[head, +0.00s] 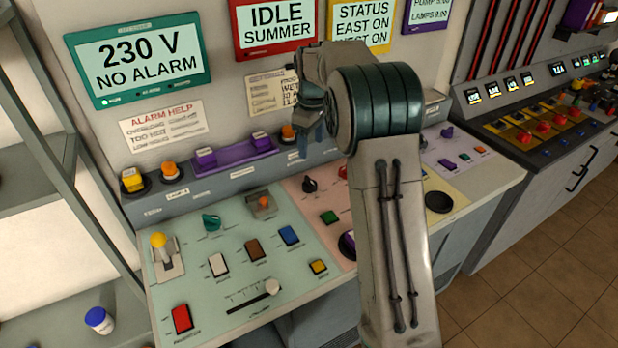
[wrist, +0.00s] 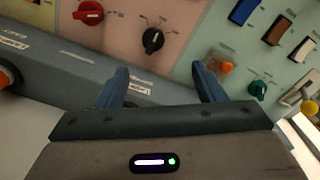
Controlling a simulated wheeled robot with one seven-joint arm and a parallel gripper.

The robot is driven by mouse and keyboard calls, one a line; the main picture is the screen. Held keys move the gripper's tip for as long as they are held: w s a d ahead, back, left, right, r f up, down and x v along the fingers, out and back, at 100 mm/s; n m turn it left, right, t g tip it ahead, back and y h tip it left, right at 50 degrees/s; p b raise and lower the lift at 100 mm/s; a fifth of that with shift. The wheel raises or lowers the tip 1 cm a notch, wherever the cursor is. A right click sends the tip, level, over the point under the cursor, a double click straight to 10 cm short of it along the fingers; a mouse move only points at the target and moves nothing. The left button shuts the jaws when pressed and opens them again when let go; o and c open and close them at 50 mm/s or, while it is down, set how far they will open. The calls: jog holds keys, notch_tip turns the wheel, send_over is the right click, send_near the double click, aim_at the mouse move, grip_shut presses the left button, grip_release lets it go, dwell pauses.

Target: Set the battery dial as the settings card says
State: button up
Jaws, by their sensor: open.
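The settings card (head: 264,95) is a cream paper on the wall panel, its right side hidden by my arm and its text too small to read fully. Three rotary dials show: a black dial (head: 310,184), a red dial (head: 342,172) and a green dial (head: 212,222). In the wrist view they are the black dial (wrist: 153,40), red dial (wrist: 89,12) and green dial (wrist: 259,89). Their labels are unreadable, so I cannot tell which is the battery dial. My gripper (wrist: 163,78) is open and empty, above the console's back ledge, with the black dial beyond its fingertips.
A yellow-topped lever (head: 160,246), a slider (head: 270,287) and several rocker switches crowd the green panel (head: 200,270). A purple strip (head: 232,157) and orange buttons line the back ledge. Screens (head: 138,60) hang above. A second console (head: 560,130) stands right; tiled floor is clear.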

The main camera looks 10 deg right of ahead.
aim_at(309, 179)
jog(key=shift+n, duration=0.5)
jog(key=f+p, duration=0.1)
jog(key=f, duration=0.4)
jog(key=w+f, duration=0.1)
jog(key=f, duration=0.4)
jog(key=w+f+p, duration=0.1)
jog(key=f, duration=0.4)
jog(key=shift+w+f+p, duration=0.25)
jog(key=shift+f+p, duration=0.1)
jog(key=shift+f, duration=0.05)
jog(key=c, duration=1)
